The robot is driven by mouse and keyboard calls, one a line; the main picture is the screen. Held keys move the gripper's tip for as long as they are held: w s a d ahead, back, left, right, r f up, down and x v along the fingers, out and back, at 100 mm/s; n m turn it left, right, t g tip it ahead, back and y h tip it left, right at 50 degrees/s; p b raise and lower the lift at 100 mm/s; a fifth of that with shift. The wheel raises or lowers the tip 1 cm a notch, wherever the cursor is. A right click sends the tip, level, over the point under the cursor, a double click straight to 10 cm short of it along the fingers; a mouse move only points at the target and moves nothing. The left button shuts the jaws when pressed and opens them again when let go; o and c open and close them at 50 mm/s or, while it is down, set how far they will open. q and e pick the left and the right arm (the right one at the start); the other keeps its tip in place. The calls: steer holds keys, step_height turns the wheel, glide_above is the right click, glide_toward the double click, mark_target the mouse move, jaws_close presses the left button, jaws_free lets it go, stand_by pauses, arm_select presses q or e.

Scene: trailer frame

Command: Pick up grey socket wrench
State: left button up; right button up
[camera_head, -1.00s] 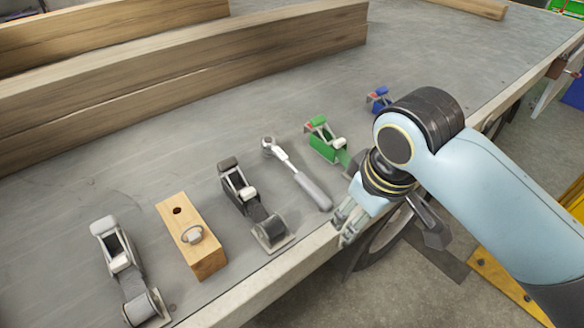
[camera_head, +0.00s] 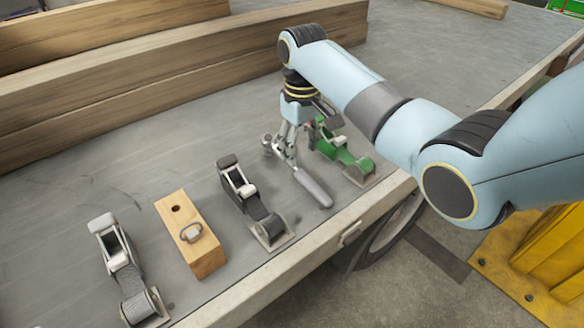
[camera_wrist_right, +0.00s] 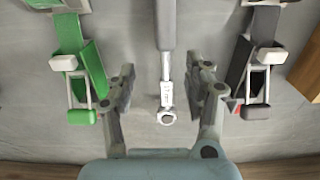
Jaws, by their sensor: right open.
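The grey socket wrench (camera_head: 312,188) lies on the grey trailer bed, its handle toward the bed's near edge and its round head toward the beams. My right gripper (camera_head: 283,158) is over the head end of the wrench, pointing down. In the right wrist view the wrench (camera_wrist_right: 166,60) lies between the two open fingers of the right gripper (camera_wrist_right: 165,90), with a gap on both sides. The fingers partly cover the wrench's neck in the head view. My left gripper is not in view.
A green ratchet strap (camera_head: 345,156) lies close right of the wrench. A black ratchet strap (camera_head: 250,205) lies to its left, then a wooden block (camera_head: 190,235) and a grey strap (camera_head: 125,270). Long wooden beams (camera_head: 180,85) lie behind.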

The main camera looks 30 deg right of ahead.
mark_target(298, 169)
steer(key=f, duration=0.2)
steer(key=f+b, duration=0.1)
steer(key=f, duration=0.4)
steer(key=shift+s+a, duration=0.2)
steer(key=shift+a, duration=0.15)
steer(key=shift+c, duration=0.3)
jaws_close()
